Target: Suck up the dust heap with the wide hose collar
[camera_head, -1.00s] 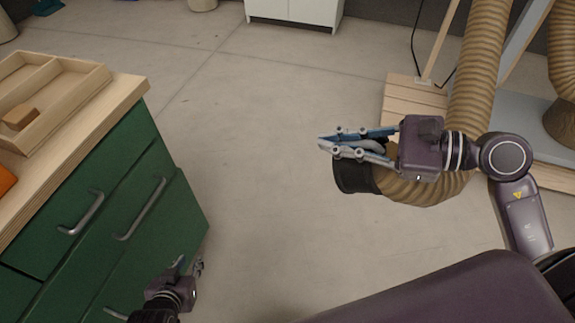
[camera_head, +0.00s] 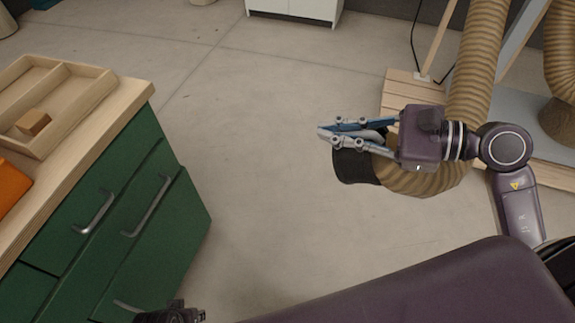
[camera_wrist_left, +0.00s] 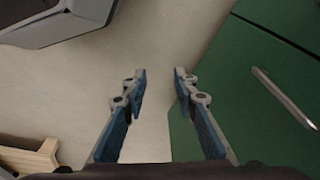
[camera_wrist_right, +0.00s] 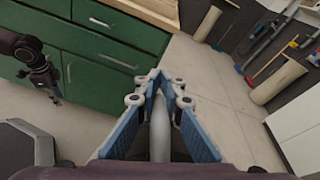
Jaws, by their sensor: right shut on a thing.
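The wide hose collar (camera_head: 352,167) is a dark ring on the end of a thick ribbed tan hose (camera_head: 425,180), right of centre in the head view. My right gripper (camera_head: 326,133) lies over the collar, shut on its grey handle. In the right wrist view the grey handle (camera_wrist_right: 160,130) runs between the blue-padded fingers (camera_wrist_right: 158,82). The collar hangs above bare floor. My left gripper (camera_wrist_left: 160,78) is open and empty in its wrist view, beside the green cabinet; only part of it shows at the head view's bottom edge. I see no dust heap in any view.
A green drawer cabinet (camera_head: 150,225) with a wooden top stands at left, bearing a wooden tray (camera_head: 95,100) and an orange item (camera_head: 10,185). A wooden platform (camera_head: 400,95) stands at right, near the hose. Grey floor (camera_head: 255,150) between them is clear.

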